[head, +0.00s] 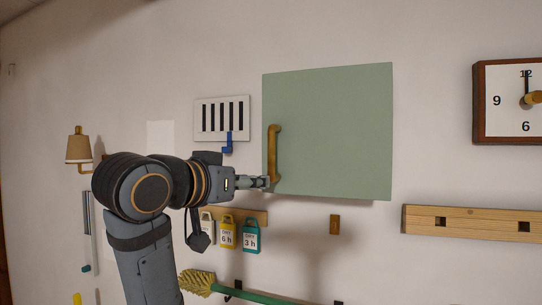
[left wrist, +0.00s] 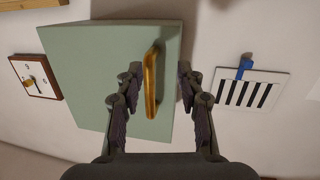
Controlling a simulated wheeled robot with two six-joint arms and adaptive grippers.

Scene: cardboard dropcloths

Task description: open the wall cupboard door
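The wall cupboard (head: 335,130) is a pale green box on the wall, and its door looks closed. A brass-coloured upright handle (head: 274,153) sits near the door's left edge. My left gripper (head: 268,182) is at the lower end of the handle in the head view. In the left wrist view the cupboard (left wrist: 95,75) appears turned over, and the handle (left wrist: 151,85) stands between the two spread fingers of my left gripper (left wrist: 157,82). Gaps show on both sides of the handle. My right gripper is not in view.
A white striped vent (head: 222,118) with a blue lever is left of the cupboard. Coloured tags (head: 251,236) hang from a wooden rail below. A clock (head: 508,101) and wooden rail (head: 472,222) are at right. A yellow-headed brush (head: 198,282) is below.

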